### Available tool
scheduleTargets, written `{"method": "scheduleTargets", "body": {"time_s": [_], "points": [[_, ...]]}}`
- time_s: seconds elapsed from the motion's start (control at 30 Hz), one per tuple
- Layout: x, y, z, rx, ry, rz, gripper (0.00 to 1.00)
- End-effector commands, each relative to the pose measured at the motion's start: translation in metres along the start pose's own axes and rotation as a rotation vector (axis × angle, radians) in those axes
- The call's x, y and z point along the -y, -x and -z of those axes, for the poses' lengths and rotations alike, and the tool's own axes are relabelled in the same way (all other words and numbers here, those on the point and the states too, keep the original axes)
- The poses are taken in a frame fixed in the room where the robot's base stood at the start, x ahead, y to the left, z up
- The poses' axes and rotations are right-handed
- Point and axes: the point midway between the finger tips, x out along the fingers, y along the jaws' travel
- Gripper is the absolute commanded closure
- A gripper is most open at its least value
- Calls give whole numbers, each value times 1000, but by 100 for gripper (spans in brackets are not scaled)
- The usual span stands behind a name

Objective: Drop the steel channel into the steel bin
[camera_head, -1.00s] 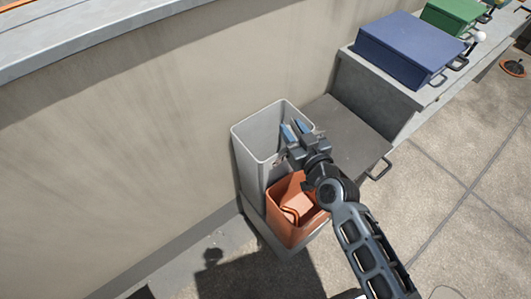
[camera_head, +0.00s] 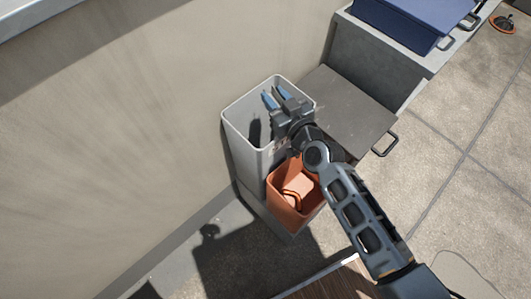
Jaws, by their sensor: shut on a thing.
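The steel bin (camera_head: 247,157) is the tall, light grey, open-topped bin against the wall. My gripper (camera_head: 276,97), with two blue fingertips, is over the right part of its mouth. The fingertips point toward the bin's far side and lie within the outline of its rim. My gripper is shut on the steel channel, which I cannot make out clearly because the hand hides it. A dark shadow falls on the bin's inside wall, left of the gripper. I cannot tell how high the gripper is above the rim.
An orange bin (camera_head: 285,210) with an orange piece inside stands in front of the grey bin, under my wrist. A flat dark lid with a handle (camera_head: 350,108) lies to the right. A blue case (camera_head: 400,22) sits on a grey ledge behind. The wall is close on the left.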

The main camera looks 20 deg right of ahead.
Motion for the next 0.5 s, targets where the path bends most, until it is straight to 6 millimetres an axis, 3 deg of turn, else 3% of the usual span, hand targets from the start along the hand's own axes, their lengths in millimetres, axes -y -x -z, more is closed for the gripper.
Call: {"method": "scheduleTargets", "body": {"time_s": [0.1, 0.4, 0.43, 0.5], "points": [[0, -2, -11, -2, 0, 0, 100], [0, -2, -10, -2, 0, 0, 100], [0, -2, -10, -2, 0, 0, 63], [0, -2, -10, -2, 0, 0, 57]]}}
